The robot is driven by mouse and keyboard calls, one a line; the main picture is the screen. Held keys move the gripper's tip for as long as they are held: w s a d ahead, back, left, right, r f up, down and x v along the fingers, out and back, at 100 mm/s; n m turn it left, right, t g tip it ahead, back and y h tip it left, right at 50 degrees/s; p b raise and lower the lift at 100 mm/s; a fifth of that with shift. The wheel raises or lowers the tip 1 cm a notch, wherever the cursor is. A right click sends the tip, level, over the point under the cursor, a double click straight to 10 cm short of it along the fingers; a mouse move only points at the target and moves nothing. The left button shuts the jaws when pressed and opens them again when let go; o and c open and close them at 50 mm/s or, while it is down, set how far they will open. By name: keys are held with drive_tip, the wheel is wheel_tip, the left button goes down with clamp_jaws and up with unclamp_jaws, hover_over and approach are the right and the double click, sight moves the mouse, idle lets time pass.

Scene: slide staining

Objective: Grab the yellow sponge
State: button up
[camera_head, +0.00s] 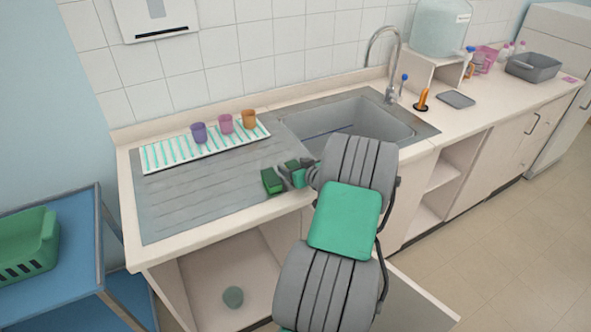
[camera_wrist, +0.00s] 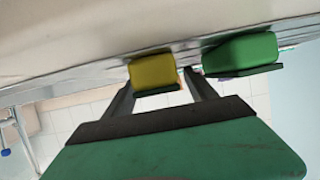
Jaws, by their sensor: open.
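The yellow sponge (camera_wrist: 152,71) has a dark green scouring layer on one face. In the wrist view it sits just beyond and between the fingertips of my gripper (camera_wrist: 160,82), which is open. I cannot tell whether either finger touches it. A green sponge (camera_wrist: 240,51) lies beside it, outside the right-hand finger in that view. In the head view the green sponge (camera_head: 272,181) is near the front edge of the drainboard, just left of my gripper. No yellow face shows there; my gripper and arm cover part of that spot.
A white rack (camera_head: 160,166) with purple, pink and orange cups stands behind on the drainboard (camera_head: 190,205). The sink (camera_head: 350,122) and its faucet (camera_head: 385,40) are to the right. The left part of the drainboard is clear. An open cabinet is below.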

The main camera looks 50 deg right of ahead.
drive_tip(key=c, duration=1.4)
